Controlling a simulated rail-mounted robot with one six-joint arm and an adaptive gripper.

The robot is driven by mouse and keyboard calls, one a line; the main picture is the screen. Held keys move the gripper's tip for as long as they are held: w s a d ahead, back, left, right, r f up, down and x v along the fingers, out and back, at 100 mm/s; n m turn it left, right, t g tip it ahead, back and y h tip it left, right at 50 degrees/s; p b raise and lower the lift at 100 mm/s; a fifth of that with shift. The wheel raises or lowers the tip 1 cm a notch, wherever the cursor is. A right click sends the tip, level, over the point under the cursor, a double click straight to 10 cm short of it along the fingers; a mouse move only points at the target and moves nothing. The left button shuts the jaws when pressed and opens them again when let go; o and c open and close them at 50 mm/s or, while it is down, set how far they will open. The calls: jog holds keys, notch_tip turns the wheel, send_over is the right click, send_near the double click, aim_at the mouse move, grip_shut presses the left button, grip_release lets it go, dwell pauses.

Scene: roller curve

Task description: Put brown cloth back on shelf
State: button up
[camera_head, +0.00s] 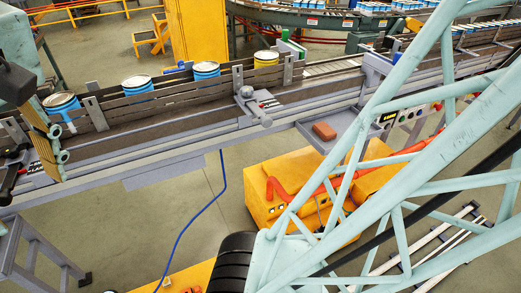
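A small reddish-brown block-like piece (324,131), which looks like the folded brown cloth, lies on a grey shelf (346,124) fixed to the front of the conveyor, right of centre. It rests flat near the shelf's left part, with bare shelf around it. I cannot make out my gripper anywhere in this view, so its state and its distance from the cloth do not show.
Several cans, blue-banded (138,84) and one yellow (266,59), stand on the railed conveyor (180,99). A pale teal truss (400,165) crosses the right side in front. A yellow machine (262,200) stands below the shelf. A blue cable (204,209) hangs to the floor.

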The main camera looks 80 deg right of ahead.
jog(key=s+f+n, duration=0.1)
jog(key=s+f, duration=0.2)
jog(key=s, duration=0.5)
jog(key=shift+s, duration=0.15)
jog(key=shift+r+t, duration=0.25)
jog(key=shift+t, duration=0.05)
dwell(0.3)
notch_tip(320, 180, down, 20)
jog(key=b, duration=1.9)
jog(key=shift+b, duration=0.4)
jog(key=shift+f, duration=0.1)
